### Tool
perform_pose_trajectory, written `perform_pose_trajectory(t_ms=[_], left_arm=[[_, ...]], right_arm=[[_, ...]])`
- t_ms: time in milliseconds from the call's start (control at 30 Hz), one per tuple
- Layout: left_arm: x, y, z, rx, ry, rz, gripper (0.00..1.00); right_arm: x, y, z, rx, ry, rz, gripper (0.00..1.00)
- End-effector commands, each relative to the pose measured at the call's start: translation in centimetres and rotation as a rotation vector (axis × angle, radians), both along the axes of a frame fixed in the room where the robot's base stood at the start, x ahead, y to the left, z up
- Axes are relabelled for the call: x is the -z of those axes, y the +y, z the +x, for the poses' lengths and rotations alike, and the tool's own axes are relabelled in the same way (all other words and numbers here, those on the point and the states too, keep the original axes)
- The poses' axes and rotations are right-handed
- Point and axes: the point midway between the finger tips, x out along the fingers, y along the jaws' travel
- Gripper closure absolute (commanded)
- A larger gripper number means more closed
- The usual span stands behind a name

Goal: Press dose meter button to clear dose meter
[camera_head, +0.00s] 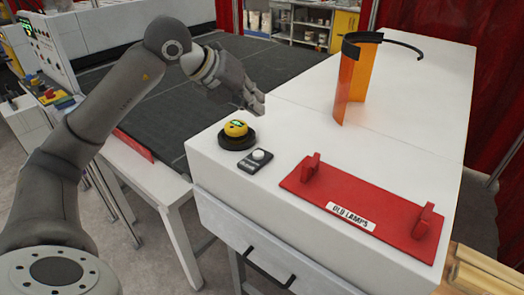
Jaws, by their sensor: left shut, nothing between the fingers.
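A round yellow device with a small green display (236,128) sits in a black round base on the white cabinet top, near its left edge. Just in front of it lies a small black box with a white round button (258,155). Which of the two is the dose meter I cannot tell for sure; the label on the black box is too small to read. My left gripper (256,104) is shut and empty, above and slightly right of the yellow device, apart from it. My right gripper is not in view.
A red holder labelled "OLD LAMPS" (352,222) lies at the front right of the white cabinet top (400,120). A curved orange shield (357,80) stands at the back. A dark conveyor bed (180,95) lies left of the cabinet. The cabinet top's middle is clear.

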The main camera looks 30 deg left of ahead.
Motion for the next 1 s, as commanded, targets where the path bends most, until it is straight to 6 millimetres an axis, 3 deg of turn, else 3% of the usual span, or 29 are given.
perform_pose_trajectory(t_ms=[467, 1000], left_arm=[[1.0, -0.1, 0.0, 0.004, 0.0, -0.003, 1.0], [7.7, -0.1, 0.0, 0.004, -0.002, -0.002, 1.0]], right_arm=[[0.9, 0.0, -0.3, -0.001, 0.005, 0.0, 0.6], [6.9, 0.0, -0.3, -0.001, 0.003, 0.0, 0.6]])
